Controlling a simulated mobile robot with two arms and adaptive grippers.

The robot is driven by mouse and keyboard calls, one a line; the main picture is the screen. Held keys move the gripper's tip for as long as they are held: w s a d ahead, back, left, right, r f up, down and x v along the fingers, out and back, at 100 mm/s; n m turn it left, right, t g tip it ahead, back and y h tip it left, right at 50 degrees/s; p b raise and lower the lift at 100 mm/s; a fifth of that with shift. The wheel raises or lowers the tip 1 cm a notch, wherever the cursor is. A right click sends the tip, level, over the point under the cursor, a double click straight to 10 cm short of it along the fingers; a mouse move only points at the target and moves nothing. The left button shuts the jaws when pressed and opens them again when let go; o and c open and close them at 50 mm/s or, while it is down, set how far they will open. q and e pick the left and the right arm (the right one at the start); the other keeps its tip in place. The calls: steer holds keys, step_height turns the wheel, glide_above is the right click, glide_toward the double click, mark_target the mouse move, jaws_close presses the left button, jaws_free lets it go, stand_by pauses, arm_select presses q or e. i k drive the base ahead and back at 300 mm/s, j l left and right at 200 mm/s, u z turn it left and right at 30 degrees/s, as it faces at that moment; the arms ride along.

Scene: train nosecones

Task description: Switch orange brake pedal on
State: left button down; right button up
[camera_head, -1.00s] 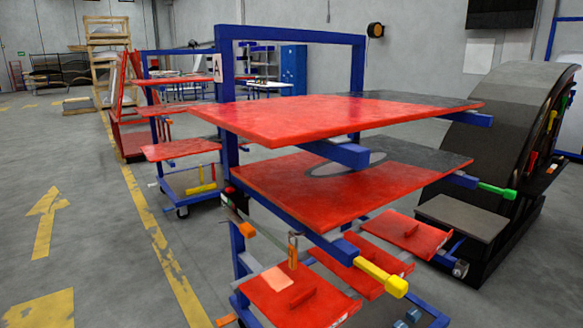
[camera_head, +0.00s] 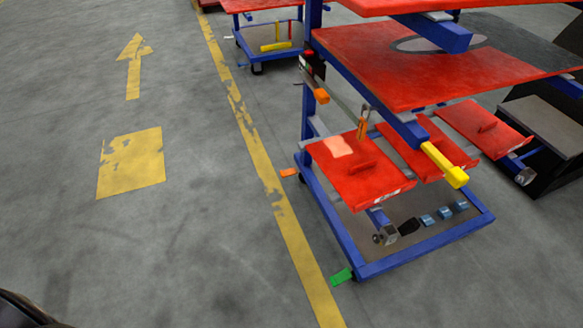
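A small flat orange pedal (camera_head: 289,172) sticks out to the left, low at the left side of the blue trolley frame (camera_head: 331,225), close to the floor and beside the yellow line. It is too small to tell whether it is pressed down or raised. A similar green pedal (camera_head: 342,275) sticks out at the trolley's near lower corner. Neither of my grippers is in view, and nothing is seen touching the orange pedal.
The trolley carries red shelves (camera_head: 400,62) and smaller red panels (camera_head: 358,170). An orange handle (camera_head: 321,95) and a yellow-ended bar (camera_head: 445,165) stick out from it. Another trolley (camera_head: 268,42) stands behind. The grey floor (camera_head: 215,240) to the left, with yellow markings, is clear.

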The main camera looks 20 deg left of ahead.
mark_target(290, 172)
steer(key=i+j, duration=0.2)
steer(key=j, duration=0.15)
steer(key=i+j+z, duration=0.15)
steer(key=i+j, duration=0.2)
steer(key=j, duration=0.3)
steer(key=i+j+z, duration=0.15)
steer(key=j, duration=0.2)
steer(key=i+j, duration=0.2)
steer(key=j, duration=0.2)
steer(key=i+j+z, duration=0.1)
steer(key=j, duration=0.25)
steer(key=i+j+z, duration=0.1)
steer(key=j, duration=0.3)
steer(key=i, duration=0.1)
